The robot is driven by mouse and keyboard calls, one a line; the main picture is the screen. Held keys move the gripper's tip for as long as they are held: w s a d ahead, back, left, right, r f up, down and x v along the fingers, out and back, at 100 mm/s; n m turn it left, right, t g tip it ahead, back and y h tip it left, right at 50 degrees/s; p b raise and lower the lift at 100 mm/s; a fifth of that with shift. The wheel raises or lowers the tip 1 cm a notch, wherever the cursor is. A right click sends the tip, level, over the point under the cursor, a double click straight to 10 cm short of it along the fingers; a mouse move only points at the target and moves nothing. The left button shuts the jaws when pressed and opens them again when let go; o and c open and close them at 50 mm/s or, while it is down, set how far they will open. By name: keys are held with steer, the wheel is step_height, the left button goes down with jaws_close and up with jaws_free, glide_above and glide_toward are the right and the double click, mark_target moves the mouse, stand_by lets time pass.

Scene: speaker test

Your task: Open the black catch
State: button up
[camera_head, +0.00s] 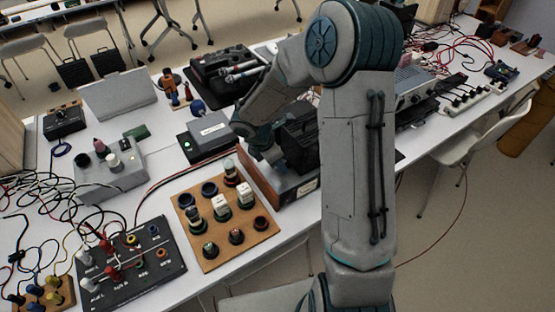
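My arm rises across the middle and bends down to the left at its elbow. My gripper (268,150) is low over the table, at a wood-sided device (288,188) with a small white label. The fingers are small and dark, and I cannot see whether they are apart or touching anything. A dark ribbed block (298,138) is right beside the gripper, partly behind my arm. I cannot make out the black catch; it may be hidden by the gripper or arm.
A wooden board (184,190) with several knobs and sockets is just left of the device. A grey box (210,136) with a white label is behind. A black panel (165,268) with cables is at front left. Instruments and red wires crowd the right.

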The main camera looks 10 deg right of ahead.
steer(key=v, duration=1.3)
steer(key=shift+a+r, duration=0.2)
steer(key=shift+r, duration=0.1)
steer(key=shift+s, duration=0.1)
steer(key=s+d+r+m+t+y, duration=0.1)
steer(key=s+d+r+m+y, duration=0.1)
steer(key=s+m, duration=0.8)
steer(key=s+d+r+m+y, duration=0.2)
steer(key=s+d+r+m, duration=0.1)
steer(key=s+m, duration=0.7)
steer(key=shift+s+r+m+t, duration=0.3)
steer(key=shift+r+m+t, duration=0.15)
steer(key=shift+r, duration=0.45)
steer(key=shift+d, duration=0.25)
stand_by(1.1)
